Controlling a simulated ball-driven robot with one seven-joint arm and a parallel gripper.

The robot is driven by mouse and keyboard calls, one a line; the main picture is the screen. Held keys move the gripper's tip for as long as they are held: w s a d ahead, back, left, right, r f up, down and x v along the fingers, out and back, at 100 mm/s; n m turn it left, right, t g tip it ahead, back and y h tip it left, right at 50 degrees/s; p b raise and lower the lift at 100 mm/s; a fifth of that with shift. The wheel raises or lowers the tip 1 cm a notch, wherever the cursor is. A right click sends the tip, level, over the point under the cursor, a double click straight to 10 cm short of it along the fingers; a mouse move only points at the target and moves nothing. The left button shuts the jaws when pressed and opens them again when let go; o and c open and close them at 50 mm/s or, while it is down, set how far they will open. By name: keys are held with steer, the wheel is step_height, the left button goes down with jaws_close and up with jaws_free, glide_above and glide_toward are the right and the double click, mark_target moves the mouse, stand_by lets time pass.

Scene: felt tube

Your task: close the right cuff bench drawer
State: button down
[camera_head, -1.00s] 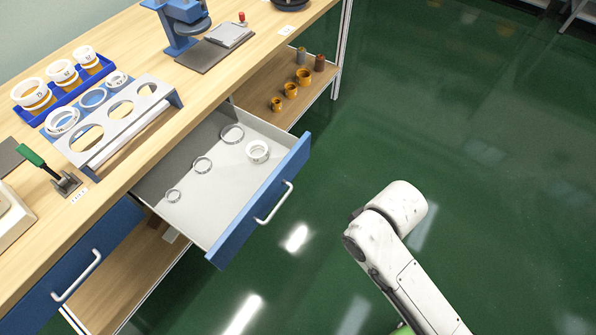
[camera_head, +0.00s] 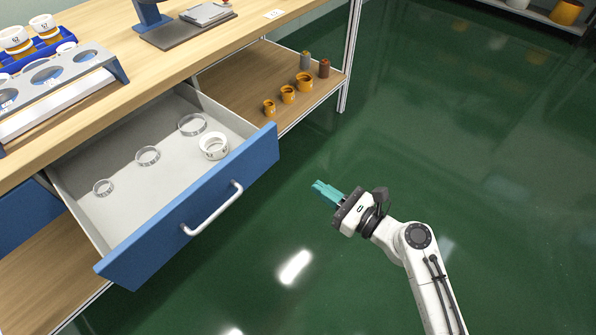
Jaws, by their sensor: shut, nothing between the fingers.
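The right cuff bench drawer (camera_head: 150,245) is pulled well out, with a blue front and a white bar handle (camera_head: 213,208). Inside its pale tray lie several clear rings (camera_head: 148,156) and a white cuff ring (camera_head: 213,146) near the front. My gripper (camera_head: 318,187) has teal fingers and is shut and empty. It is over the floor to the right of the drawer front, apart from it, with the fingers pointing left toward the drawer.
The wooden bench top (camera_head: 250,22) is above the drawer. A metal leg (camera_head: 350,55) stands at the bench's right end. The green floor (camera_head: 460,140) is clear around my arm.

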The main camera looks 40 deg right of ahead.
mark_target(268, 155)
steer(key=x, duration=1.4)
